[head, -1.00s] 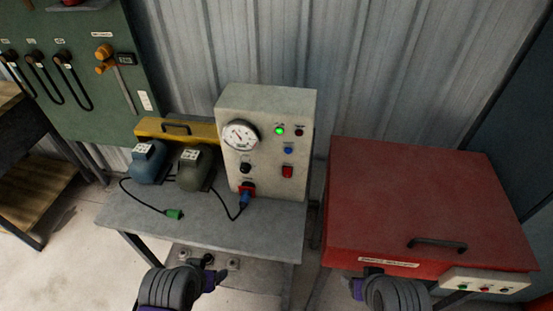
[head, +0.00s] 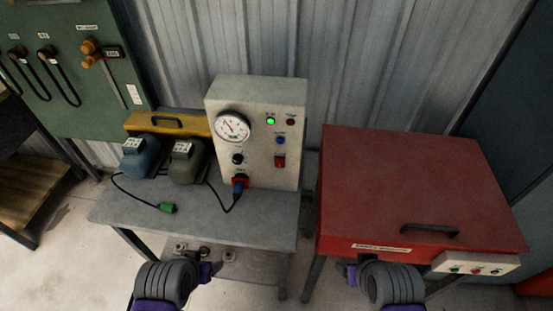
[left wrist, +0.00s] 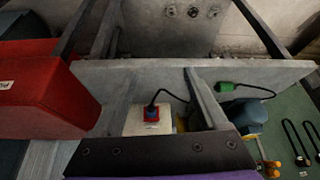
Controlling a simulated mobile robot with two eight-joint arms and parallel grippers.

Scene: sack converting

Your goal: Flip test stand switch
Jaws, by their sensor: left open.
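The test stand (head: 262,94) is a pale box with a round gauge (head: 232,126), standing on a grey table (head: 130,211) in the head view. Its green lamp (head: 270,121) is lit. A red switch (head: 280,161) sits low on the right of its face; its exact position is too small to tell. My left gripper (head: 214,269) is open and empty in front of the table, clear of the stand.
A blue plug (head: 238,186) is in the stand's lower socket. A green plug (head: 167,208) lies loose on the table beside two motors, blue (head: 139,160) and olive (head: 186,164). A red lidded cabinet (head: 400,180) stands at the right. The tabletop before the stand is mostly clear.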

